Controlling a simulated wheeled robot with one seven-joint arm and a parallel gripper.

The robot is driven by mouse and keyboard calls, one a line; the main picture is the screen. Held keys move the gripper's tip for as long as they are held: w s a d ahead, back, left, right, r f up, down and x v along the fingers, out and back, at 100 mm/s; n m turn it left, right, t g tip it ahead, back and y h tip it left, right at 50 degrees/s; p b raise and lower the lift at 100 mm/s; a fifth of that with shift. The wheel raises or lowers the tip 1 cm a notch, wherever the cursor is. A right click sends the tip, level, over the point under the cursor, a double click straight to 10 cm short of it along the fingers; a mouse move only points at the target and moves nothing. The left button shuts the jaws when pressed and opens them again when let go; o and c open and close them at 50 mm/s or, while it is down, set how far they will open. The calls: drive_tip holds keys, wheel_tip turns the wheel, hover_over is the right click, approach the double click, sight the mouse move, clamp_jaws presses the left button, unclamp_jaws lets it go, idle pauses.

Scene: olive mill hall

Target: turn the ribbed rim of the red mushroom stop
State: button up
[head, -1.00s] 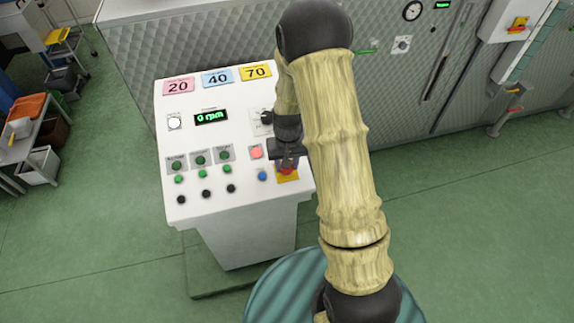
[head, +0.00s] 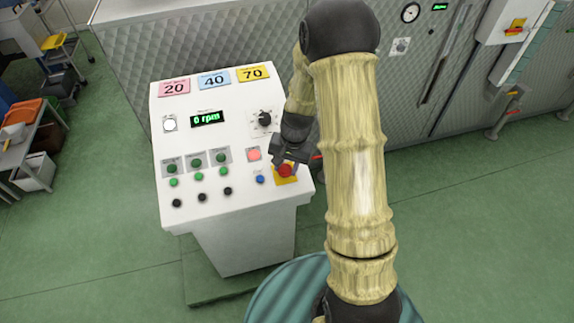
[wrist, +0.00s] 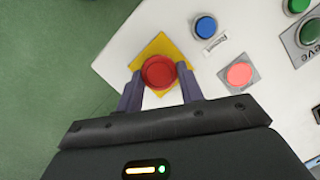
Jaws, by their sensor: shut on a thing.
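The red mushroom stop (head: 285,171) sits on a yellow plate (head: 287,181) at the lower right corner of the white control panel. In the wrist view the round red stop (wrist: 158,71) lies between the two fingers of my gripper (wrist: 161,82), one on each side of its rim. My gripper also shows in the head view (head: 289,160), over the stop. It is shut on the stop's rim. The ribs on the rim are too small to make out.
A blue button (wrist: 204,27) and a lit pink-red button (wrist: 240,74) are close to the stop. The panel also bears a black dial (head: 264,119), a display reading 0 rpm (head: 207,118) and several green and black buttons. Green floor (wrist: 40,60) lies beyond the panel's edge.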

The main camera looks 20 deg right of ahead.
drive_tip(key=shift+s, duration=0.1)
drive_tip(key=o, duration=1)
drive_tip(key=shift+r, duration=0.1)
wheel_tip(320, 180, up, 17)
drive_tip(key=d+b, duration=0.2)
drive_tip(key=b, duration=0.1)
drive_tip(key=shift+s+d, duration=0.2)
drive_tip(key=shift+s, duration=0.1)
